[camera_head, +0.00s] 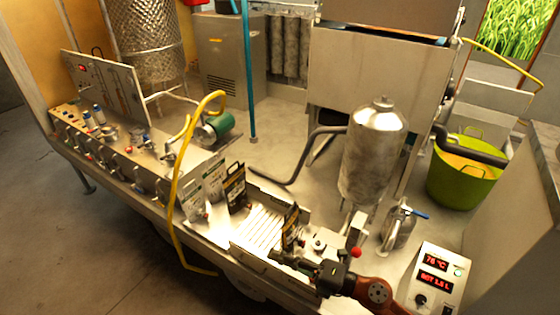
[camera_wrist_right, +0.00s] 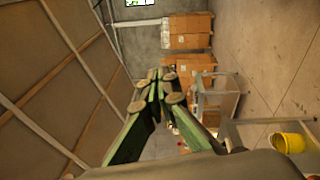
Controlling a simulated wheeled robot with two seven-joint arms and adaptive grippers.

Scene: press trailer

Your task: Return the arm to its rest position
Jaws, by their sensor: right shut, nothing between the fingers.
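My right gripper (camera_head: 280,257) shows at the lower middle of the head view, its arm coming in from the lower right. It lies over the front edge of the bench, in front of a tray with pouches. In the right wrist view the gripper (camera_wrist_right: 157,85) has its green fingers closed together at the tips, with nothing between them. That view looks out across the room, away from the bench. My left gripper is in neither view.
A metal tank (camera_head: 373,155) and green tub (camera_head: 462,180) are farther back. Open floor (camera_head: 60,230) lies at left.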

